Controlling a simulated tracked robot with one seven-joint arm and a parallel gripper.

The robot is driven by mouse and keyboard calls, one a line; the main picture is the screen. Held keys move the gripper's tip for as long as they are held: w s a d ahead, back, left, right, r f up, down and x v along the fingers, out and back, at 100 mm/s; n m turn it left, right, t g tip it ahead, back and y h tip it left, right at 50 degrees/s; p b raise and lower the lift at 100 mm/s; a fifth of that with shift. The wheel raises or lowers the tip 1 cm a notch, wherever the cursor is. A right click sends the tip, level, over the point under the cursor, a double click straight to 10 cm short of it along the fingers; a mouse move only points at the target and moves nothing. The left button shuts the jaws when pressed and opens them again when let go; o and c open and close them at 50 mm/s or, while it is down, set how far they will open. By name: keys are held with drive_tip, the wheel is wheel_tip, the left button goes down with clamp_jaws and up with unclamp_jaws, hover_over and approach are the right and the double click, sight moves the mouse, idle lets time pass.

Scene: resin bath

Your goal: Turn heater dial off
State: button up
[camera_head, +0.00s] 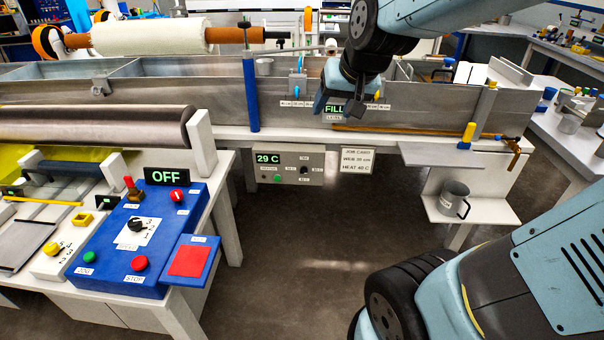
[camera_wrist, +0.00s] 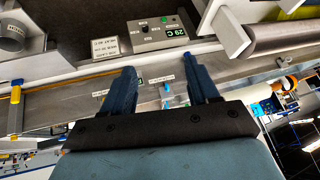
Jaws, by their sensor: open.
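The heater panel (camera_head: 318,176) is a grey box below the front edge of the long metal bath. Its green display (camera_head: 268,158) reads 29 C. A small dark dial (camera_head: 304,170) sits right of the display, with labels around it too small to read. In the wrist view the panel (camera_wrist: 158,42) appears upside down beyond my fingertips, with the dial (camera_wrist: 145,29) on its face. My gripper (camera_head: 341,106) is open and empty, in front of the bath wall above the panel. In the wrist view its two blue fingers (camera_wrist: 163,76) stand apart, clear of the dial.
A job card (camera_head: 358,160) hangs right of the panel. A grey mug (camera_head: 454,199) stands on a low white shelf at right. A blue control box (camera_head: 150,240) with an OFF display (camera_head: 167,176) stands at left. The floor (camera_head: 290,250) before the panel is clear.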

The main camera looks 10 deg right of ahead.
drive_tip(key=w+a+f+m+t+h, duration=0.1)
drive_tip(key=w+a+f+m, duration=0.1)
drive_tip(key=w+f, duration=0.95)
drive_tip(key=w+a+f+m+t+h, duration=0.1)
drive_tip(key=w+a+f+m+t, duration=0.15)
drive_tip(key=w+f, duration=0.85)
drive_tip(key=t+h, duration=0.1)
drive_tip(key=h, duration=0.3)
approach(303, 173)
wheel_tip(303, 173, up, 7)
drive_tip(key=s+a, duration=0.2)
drive_tip(key=s, duration=0.1)
wheel_tip(303, 173, down, 12)
drive_tip(key=s+d+n+t+h, duration=0.1)
drive_tip(key=s+n+t, duration=0.2)
drive_tip(key=t, duration=0.3)
drive_tip(key=x, duration=1.4)
drive_tip(key=shift+r, duration=0.1)
drive_tip(key=shift+c, duration=0.2)
drive_tip(key=c, duration=1)
